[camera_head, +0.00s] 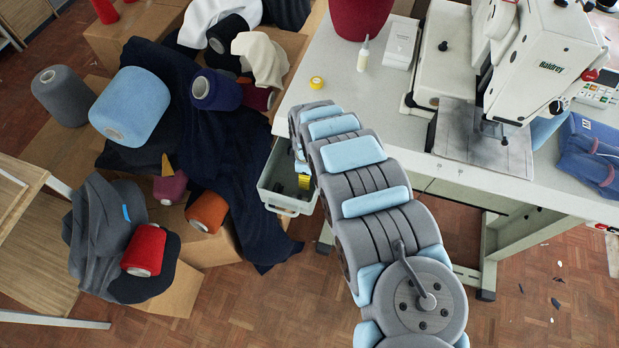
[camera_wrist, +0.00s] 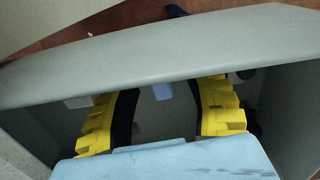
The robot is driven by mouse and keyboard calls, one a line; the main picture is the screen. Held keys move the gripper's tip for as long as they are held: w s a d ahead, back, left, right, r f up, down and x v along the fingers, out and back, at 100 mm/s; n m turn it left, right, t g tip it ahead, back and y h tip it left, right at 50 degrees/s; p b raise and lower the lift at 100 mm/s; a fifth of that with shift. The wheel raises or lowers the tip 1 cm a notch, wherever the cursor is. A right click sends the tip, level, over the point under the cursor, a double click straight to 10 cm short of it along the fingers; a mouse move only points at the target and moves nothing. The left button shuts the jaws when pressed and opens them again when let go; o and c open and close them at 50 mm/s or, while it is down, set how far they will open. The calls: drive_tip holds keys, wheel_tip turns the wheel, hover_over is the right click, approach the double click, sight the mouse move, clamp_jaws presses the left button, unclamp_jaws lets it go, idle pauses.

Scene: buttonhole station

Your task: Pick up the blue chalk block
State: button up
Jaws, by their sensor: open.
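My gripper (camera_wrist: 168,97) shows in the wrist view with its two yellow fingers spread apart and nothing held. A small blue block (camera_wrist: 162,91), which looks like the blue chalk block, lies in the grey drawer (camera_wrist: 160,62). It appears between the fingertips in the picture, apart from both; its far end seems hidden by the drawer's rim. In the head view, the open drawer (camera_head: 288,209) hangs under the table's left end, and my yellow fingers reach down into it. My arm hides part of the drawer there, and the block cannot be made out.
A pale block (camera_wrist: 78,102) lies left of the fingers in the drawer, and a dark round thing (camera_wrist: 246,74) lies to the right. Drawer walls stand close around the fingers. The white table (camera_head: 390,130) with a sewing machine (camera_head: 545,60) is above; dark cloth (camera_head: 235,150) hangs at left.

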clamp_jaws()
drive_tip(key=shift+r, duration=0.15)
